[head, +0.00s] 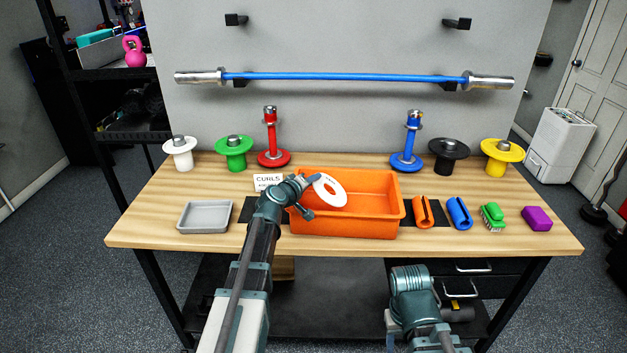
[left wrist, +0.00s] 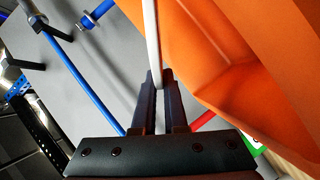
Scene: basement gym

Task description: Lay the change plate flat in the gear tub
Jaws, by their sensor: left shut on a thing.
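The change plate (head: 336,198) is a white disc with a central hole. It is tilted over the left part of the orange gear tub (head: 375,226). My left gripper (head: 313,180) is shut on the plate's upper left edge. In the left wrist view the plate (left wrist: 151,35) shows edge-on as a thin white strip between the fingertips of the left gripper (left wrist: 157,80), with the tub (left wrist: 215,50) beside it. I cannot tell if the plate touches the tub floor. My right arm shows low at the right, its gripper out of view.
A grey tray (head: 205,217) lies left of the tub. Right of it are an orange clip (head: 422,212), a blue clip (head: 459,213), a green brush (head: 491,217) and a purple block (head: 537,218). Plate posts, including a red one (head: 271,145), and a CURLS card (head: 268,181) stand behind.

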